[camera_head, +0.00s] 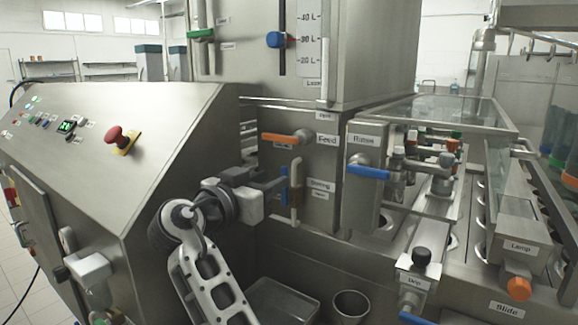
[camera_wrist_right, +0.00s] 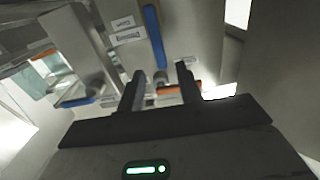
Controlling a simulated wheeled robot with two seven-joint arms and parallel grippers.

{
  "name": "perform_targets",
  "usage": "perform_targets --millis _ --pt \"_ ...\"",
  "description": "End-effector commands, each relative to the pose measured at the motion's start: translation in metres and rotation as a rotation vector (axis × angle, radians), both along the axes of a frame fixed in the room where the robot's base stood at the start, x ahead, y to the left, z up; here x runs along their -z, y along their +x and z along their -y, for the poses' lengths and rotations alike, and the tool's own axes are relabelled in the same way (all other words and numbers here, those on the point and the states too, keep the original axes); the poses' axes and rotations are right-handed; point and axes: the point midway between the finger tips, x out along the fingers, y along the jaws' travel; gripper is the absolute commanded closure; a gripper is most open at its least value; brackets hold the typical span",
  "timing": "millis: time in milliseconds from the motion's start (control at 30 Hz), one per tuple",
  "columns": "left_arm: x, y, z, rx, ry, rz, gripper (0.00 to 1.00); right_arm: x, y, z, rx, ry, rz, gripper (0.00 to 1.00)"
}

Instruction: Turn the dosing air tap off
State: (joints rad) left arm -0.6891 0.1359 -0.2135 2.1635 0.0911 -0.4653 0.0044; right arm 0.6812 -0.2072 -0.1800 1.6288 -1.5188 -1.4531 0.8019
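The dosing air tap has a blue lever that stands upright beside the "Dosing" label, low on the steel cabinet. In the head view its blue lever (camera_head: 284,192) is partly hidden by my right gripper (camera_head: 277,185), which reaches in from the left. In the right wrist view the blue lever (camera_wrist_right: 154,36) runs lengthwise, its near end between the tips of the two spread fingers of my right gripper (camera_wrist_right: 161,72). The fingers are open, with a gap around the lever; contact is not clear. My left gripper is not visible.
A pale upright bar (camera_head: 297,190) stands just right of the lever. The orange Feed lever (camera_head: 284,138) is above, and the blue Rinse lever (camera_head: 369,172) is to the right. The control panel (camera_head: 170,145) with a red stop button (camera_head: 115,135) flanks my arm. A metal cup (camera_head: 350,305) stands below.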

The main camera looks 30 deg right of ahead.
Motion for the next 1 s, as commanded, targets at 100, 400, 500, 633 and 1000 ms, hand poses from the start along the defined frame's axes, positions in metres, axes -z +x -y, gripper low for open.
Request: perform_targets --millis 100,400,500,633,1000 --pt "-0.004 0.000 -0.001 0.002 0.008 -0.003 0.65 -0.003 0.010 0.025 0.003 -0.002 0.000 0.65" --pt "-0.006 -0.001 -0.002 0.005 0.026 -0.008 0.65 -0.001 0.027 0.065 0.000 -0.002 -0.001 0.65" --pt "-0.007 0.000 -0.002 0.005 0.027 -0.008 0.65 0.000 0.029 0.070 -0.001 -0.001 -0.002 0.65" --pt "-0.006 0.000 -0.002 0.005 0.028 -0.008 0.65 0.000 0.030 0.072 -0.001 0.000 -0.001 0.65" --pt "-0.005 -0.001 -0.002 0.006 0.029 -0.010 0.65 0.000 0.030 0.072 -0.001 0.000 -0.001 1.00"
